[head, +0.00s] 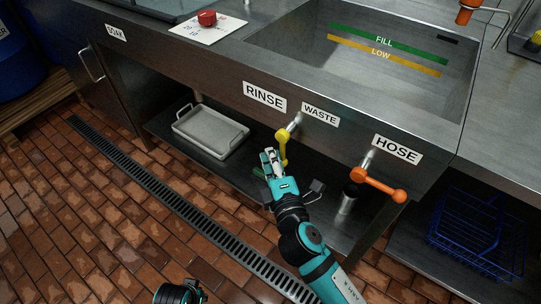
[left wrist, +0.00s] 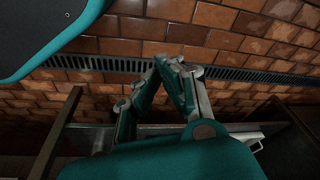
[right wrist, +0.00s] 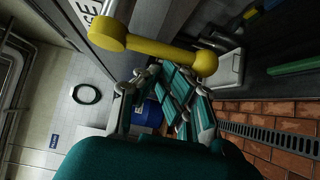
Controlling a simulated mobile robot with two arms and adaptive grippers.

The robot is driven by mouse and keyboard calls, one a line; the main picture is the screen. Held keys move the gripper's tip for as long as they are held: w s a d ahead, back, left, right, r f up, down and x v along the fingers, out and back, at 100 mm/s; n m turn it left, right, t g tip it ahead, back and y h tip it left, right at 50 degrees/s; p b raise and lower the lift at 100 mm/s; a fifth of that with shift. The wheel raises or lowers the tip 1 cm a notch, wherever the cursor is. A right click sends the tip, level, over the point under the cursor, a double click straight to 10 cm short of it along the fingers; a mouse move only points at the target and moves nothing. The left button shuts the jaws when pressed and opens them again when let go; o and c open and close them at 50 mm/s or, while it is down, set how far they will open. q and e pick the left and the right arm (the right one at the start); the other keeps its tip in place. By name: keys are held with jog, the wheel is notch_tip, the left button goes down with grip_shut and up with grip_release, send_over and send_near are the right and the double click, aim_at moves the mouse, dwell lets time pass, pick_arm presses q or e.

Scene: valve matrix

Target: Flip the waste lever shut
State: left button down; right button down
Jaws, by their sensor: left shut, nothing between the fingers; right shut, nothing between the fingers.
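The yellow waste lever (head: 283,148) hangs roughly downward from its pipe, just below the WASTE label (head: 320,116) on the sink front. In the right wrist view the lever (right wrist: 155,49) is a yellow bar with a round knob at each end, crossing just beyond the fingers. My right gripper (head: 268,156) is shut and empty, close to the left of the lever's lower end; I cannot tell whether they touch. It also shows in the right wrist view (right wrist: 170,75). My left gripper (left wrist: 172,65) is shut and empty, with floor tiles and a drain grate behind it.
The orange hose lever (head: 380,186) sticks out to the right under the HOSE label (head: 397,149). The RINSE label (head: 265,97) is left of WASTE. A grey tray (head: 210,131) lies on the under-sink shelf. A blue wire basket (head: 475,232) stands at right.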

pick_arm(q)
jog(key=shift+s+f, duration=0.3)
jog(key=shift+f, duration=0.2)
